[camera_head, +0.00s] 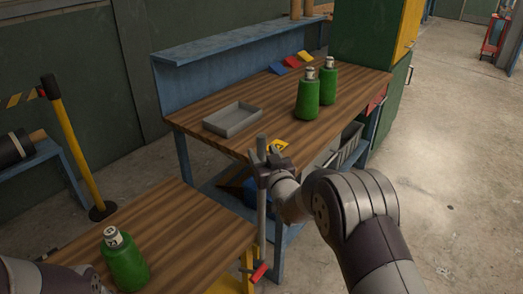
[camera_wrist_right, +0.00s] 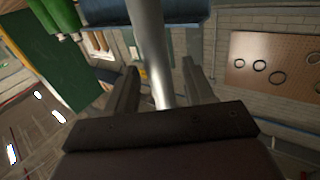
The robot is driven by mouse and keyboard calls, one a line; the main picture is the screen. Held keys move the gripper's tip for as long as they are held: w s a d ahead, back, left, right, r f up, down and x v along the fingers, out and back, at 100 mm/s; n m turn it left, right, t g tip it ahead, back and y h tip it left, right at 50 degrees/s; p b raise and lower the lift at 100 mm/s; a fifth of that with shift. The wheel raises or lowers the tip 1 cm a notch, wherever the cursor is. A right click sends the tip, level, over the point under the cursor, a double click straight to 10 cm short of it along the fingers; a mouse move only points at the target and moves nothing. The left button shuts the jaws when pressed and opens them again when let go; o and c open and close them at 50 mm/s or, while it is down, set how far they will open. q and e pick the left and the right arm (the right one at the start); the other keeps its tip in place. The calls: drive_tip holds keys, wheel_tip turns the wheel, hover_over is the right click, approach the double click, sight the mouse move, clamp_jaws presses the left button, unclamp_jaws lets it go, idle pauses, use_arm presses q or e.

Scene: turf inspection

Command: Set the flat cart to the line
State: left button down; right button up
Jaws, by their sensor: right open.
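The nearer flat wooden top (camera_head: 185,235) with yellow frame parts below it looks like the flat cart; its wheels are hidden. A grey upright bar (camera_head: 261,215) stands at its right edge, with a red piece (camera_head: 259,273) low beside it. My right gripper (camera_head: 262,165) is at the upper part of this bar. In the right wrist view the bar (camera_wrist_right: 153,50) passes between the open fingers (camera_wrist_right: 160,88), with gaps on both sides. Part of my left arm shows at the lower left, its gripper out of view. I see no clear floor line.
A green bottle (camera_head: 124,262) stands on the nearer top. The workbench (camera_head: 210,145) behind holds a grey tray (camera_head: 233,120), two green bottles (camera_head: 308,98) and coloured pieces. A yellow barrier post (camera_head: 72,150) stands left. Open concrete floor (camera_head: 450,170) lies right.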

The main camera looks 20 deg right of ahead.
drive_tip(key=shift+w+f, duration=0.1)
drive_tip(key=shift+w, duration=0.95)
drive_tip(key=shift+s, duration=0.1)
drive_tip(key=shift+c, duration=1)
drive_tip(key=shift+a, duration=0.1)
clamp_jaws()
